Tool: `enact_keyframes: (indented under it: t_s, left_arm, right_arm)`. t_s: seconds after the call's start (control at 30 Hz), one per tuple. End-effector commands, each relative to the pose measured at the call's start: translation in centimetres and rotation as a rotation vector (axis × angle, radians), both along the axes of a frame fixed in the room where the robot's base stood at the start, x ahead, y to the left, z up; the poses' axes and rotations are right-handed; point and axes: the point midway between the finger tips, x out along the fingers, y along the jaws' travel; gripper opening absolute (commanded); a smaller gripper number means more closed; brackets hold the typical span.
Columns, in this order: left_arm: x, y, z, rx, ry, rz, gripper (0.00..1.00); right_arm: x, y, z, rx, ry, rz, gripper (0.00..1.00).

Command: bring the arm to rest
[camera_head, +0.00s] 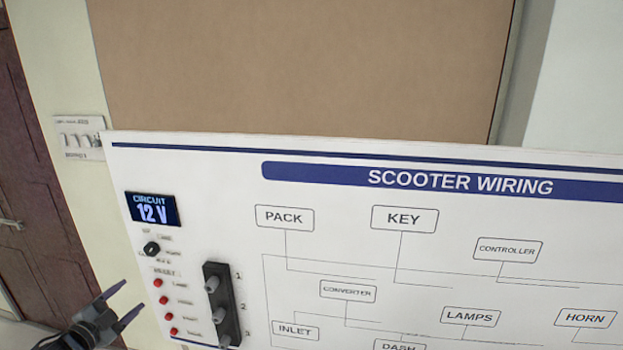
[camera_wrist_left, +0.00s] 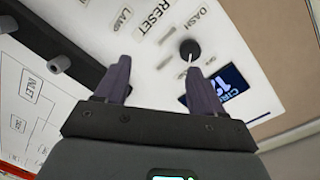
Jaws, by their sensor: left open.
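My left gripper (camera_head: 122,306) is at the lower left of the head view, with its two dark fingers apart and nothing between them. It is in front of the left part of the white scooter wiring board (camera_head: 350,230), beside the column of red buttons (camera_head: 163,300). In the left wrist view the open fingers (camera_wrist_left: 158,80) point toward the board's control panel, with the black rotary knob (camera_wrist_left: 189,48) and the "12 V" display (camera_wrist_left: 228,88) just beyond and to the right. No contact with the board is visible. My right gripper is not in view.
The board carries a black block with several grey knobs (camera_head: 219,305), a dark display (camera_head: 152,209) and labelled boxes such as KEY (camera_head: 404,218). A brown panel (camera_head: 300,70) is behind it. A dark red door (camera_head: 30,200) and a small wall plate (camera_head: 79,137) are at left.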

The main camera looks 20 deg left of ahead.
Motion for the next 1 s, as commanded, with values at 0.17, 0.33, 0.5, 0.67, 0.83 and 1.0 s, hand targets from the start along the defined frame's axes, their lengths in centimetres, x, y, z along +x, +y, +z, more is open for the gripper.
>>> enact_keyframes:
  t_s: [0.17, 0.33, 0.5, 0.67, 0.83, 1.0]
  left_arm:
    - [-1.1, -9.1, -6.6, -0.129, 0.104, -0.080, 0.69]
    - [-3.8, -20.6, -12.0, -0.299, 0.261, -0.082, 0.69]
    - [-8.3, -32.6, -13.6, -0.508, 0.456, -0.021, 0.69]
    - [-13.5, -41.3, -12.2, -0.701, 0.669, 0.080, 0.69]
    - [-17.5, -44.4, -10.8, -0.791, 0.846, 0.189, 0.69]
    - [-20.2, -43.7, -11.0, -0.804, 0.962, 0.301, 0.69]
  right_arm:
    - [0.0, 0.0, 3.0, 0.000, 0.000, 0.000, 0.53]
    - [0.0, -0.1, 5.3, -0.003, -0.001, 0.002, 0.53]
    - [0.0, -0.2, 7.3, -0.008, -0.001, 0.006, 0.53]
    - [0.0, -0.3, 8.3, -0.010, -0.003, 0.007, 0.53]
    - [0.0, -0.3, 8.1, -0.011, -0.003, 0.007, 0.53]
    - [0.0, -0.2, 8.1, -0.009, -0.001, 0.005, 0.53]
